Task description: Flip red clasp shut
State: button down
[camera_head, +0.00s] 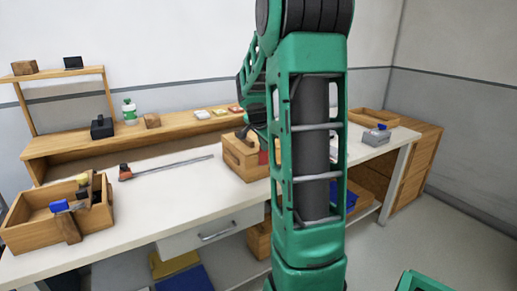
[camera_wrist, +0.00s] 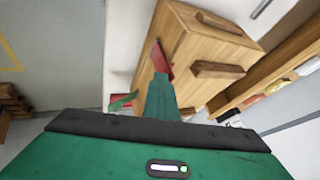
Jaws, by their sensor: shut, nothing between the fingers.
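A wooden box (camera_head: 240,158) stands on the white bench, partly hidden by my arm in the head view. It fills the upper middle of the wrist view (camera_wrist: 205,48), with dark wooden strips on it. The red clasp (camera_wrist: 163,60) shows as a flat red plate at the box's near face, and a bit of red (camera_head: 263,157) shows beside my arm in the head view. My gripper (camera_wrist: 158,82) is shut and empty, its green fingertips just below the red plate. I cannot tell whether they touch it. The clasp's hinge and lower part are hidden.
An open wooden tray (camera_head: 22,222) with tools stands at the bench's left end. A long clamp (camera_head: 165,168) lies between it and the box. A grey item (camera_head: 376,137) is at the right end. A raised wooden shelf (camera_head: 60,146) runs behind.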

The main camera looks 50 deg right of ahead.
dwell(0.5)
jog(key=s+a+r, duration=0.6)
jog(key=s+r, duration=0.1)
jog(key=shift+s+a+r, duration=0.15)
jog(key=shift+a+r, duration=0.05)
jog(key=shift+r, duration=0.2)
dwell(0.4)
jog(key=s+a+f+n+g+y, duration=0.1)
jog(key=s+a+f+n+y, duration=0.1)
jog(key=s+a, duration=0.4)
jog(key=s+a+f+n+g+y, duration=0.1)
jog(key=s+a+f+n+y, duration=0.1)
jog(key=s+a+f+n, duration=0.3)
jog(key=s+a+f+n+g+y, duration=0.1)
jog(key=s+a+f+n+y, duration=0.1)
jog(key=s+a+n, duration=0.4)
jog(key=s+a+f, duration=0.1)
jog(key=s+a, duration=0.2)
jog(key=a, duration=0.3)
jog(key=shift+a+f+n, duration=0.15)
jog(key=shift+n, duration=0.15)
